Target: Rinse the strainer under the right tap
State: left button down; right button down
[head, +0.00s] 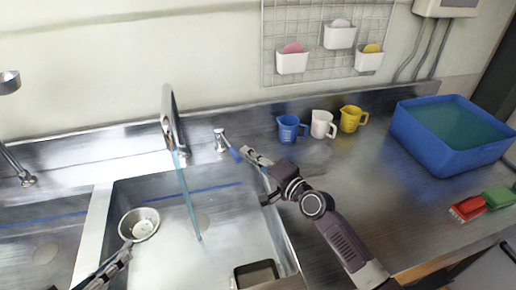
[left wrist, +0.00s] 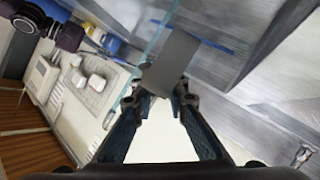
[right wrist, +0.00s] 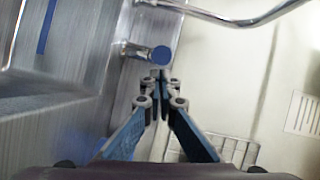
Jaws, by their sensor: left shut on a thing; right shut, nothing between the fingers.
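The strainer (head: 138,225), a small round metal bowl, is over the left part of the right basin. My left gripper (head: 108,268) is shut on its handle; the grey handle (left wrist: 172,68) shows between the fingers in the left wrist view. The right tap (head: 169,112) runs: a thin bluish stream (head: 187,200) falls into the basin, to the right of the strainer and apart from it. My right gripper (head: 250,156) is shut and empty beside the tap's lever with a blue end (head: 235,154). That blue end (right wrist: 161,55) is just beyond the fingertips in the right wrist view.
A dark square tray (head: 256,274) is at the basin's front right. Blue (head: 290,128), white (head: 322,124) and yellow (head: 352,119) jugs stand behind my right arm. A blue tub (head: 450,150) is at far right. The left basin (head: 50,225) is clear.

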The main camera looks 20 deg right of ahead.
aim_at(240, 161)
pick_arm(q)
jog(key=shift+w, duration=0.1)
pick_arm(e)
jog(key=shift+a+f, duration=0.1)
pick_arm(q)
jog(key=shift+r, duration=0.1)
pick_arm(e)
jog(key=shift+a, duration=0.1)
pick_arm(q)
jog(key=shift+r+p, duration=0.95)
jog(key=shift+p, duration=0.05)
pick_arm(e)
jog(key=a, duration=0.1)
jog(key=s+a, duration=0.1)
jog(key=a, duration=0.1)
jog(key=shift+r, duration=0.2)
jog(key=shift+a+f, duration=0.1)
jog(key=shift+a, duration=0.15)
pick_arm(q)
jog(key=shift+d, duration=0.2)
pick_arm(e)
jog(key=shift+f, duration=0.1)
